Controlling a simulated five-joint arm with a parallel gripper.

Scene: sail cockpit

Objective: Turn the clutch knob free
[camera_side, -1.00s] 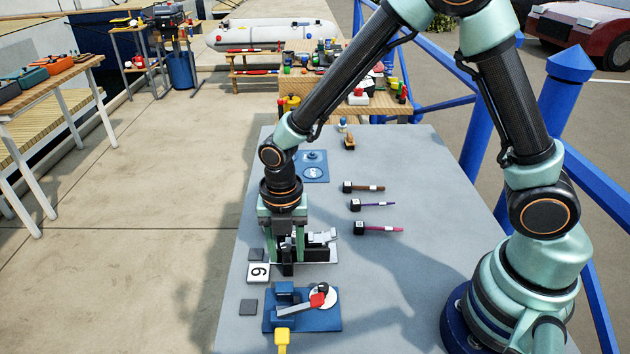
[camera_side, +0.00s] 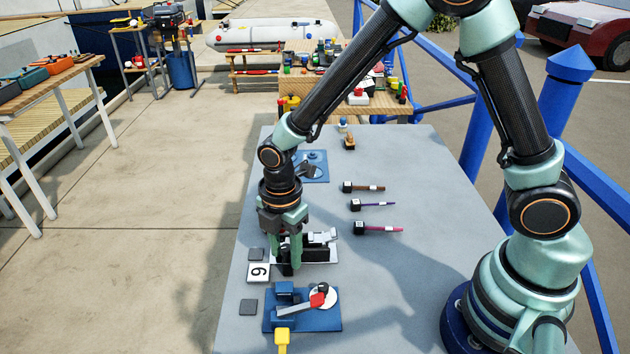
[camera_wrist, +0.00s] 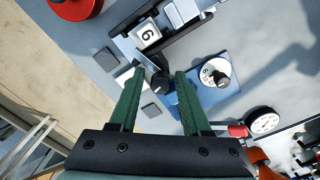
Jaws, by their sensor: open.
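My gripper (camera_side: 288,262) points down beside the black and white unit (camera_side: 318,255) on the grey table. In the wrist view its green fingers (camera_wrist: 153,80) stand apart, open. A round black knob (camera_wrist: 160,82) shows between the fingertips; I see no contact, and the height gap is unclear. A blue plate (camera_side: 325,322) nearer the side camera carries a white dial, a black knob (camera_side: 322,288) and a red-and-grey lever (camera_side: 302,304). The wrist view shows a blue plate (camera_wrist: 200,88) with a white dial and black knob (camera_wrist: 223,80). No label tells which is the clutch knob.
Grey pads (camera_side: 248,306) and a white tile marked 6 (camera_side: 259,272) lie left of the units. Three dark-headed tools (camera_side: 378,228) lie to the right. Another blue plate (camera_side: 316,172) stands behind. A gauge (camera_wrist: 264,122) shows in the wrist view.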

